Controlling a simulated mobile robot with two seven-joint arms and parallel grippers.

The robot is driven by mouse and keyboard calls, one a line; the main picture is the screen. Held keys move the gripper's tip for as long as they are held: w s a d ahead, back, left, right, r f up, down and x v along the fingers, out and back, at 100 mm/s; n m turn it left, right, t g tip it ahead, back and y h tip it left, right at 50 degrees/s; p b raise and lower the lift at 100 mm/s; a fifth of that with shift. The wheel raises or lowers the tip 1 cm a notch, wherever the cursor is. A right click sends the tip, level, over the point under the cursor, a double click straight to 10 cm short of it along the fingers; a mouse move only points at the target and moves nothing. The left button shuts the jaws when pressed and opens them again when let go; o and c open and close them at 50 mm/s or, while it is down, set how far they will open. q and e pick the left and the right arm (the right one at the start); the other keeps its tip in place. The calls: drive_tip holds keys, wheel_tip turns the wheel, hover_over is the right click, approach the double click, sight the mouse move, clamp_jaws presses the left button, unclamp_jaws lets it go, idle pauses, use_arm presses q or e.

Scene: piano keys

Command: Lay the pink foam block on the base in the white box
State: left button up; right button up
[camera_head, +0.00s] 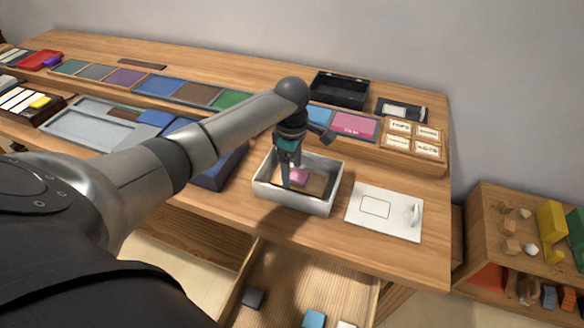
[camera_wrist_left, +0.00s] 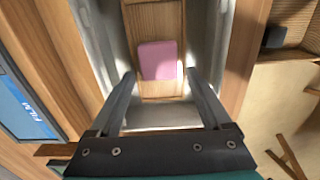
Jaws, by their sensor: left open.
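The pink foam block (camera_head: 299,176) lies flat on the brown wooden base (camera_head: 317,186) inside the white box (camera_head: 321,206). In the left wrist view the pink block (camera_wrist_left: 158,60) rests on the wooden base (camera_wrist_left: 155,18), between the grey walls of the white box (camera_wrist_left: 223,40). My left gripper (camera_head: 291,174) reaches down into the box from above, at the block. In the left wrist view its two fingers stand wide apart, one on each side of the block's near end, with gaps to it. My right gripper is not in view.
A black open case (camera_head: 340,90) and labelled tiles (camera_head: 413,138) stand behind. A blue box (camera_head: 222,168) stands left of it. An open drawer (camera_head: 287,285) is below the table's front edge.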

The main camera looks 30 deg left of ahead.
sight(292, 173)
use_arm(q)
drive_tip(key=shift+r, duration=0.25)
wheel_tip(292, 173, up, 12)
drive_tip(key=p, duration=0.1)
drive_tip(key=shift+p, duration=0.4)
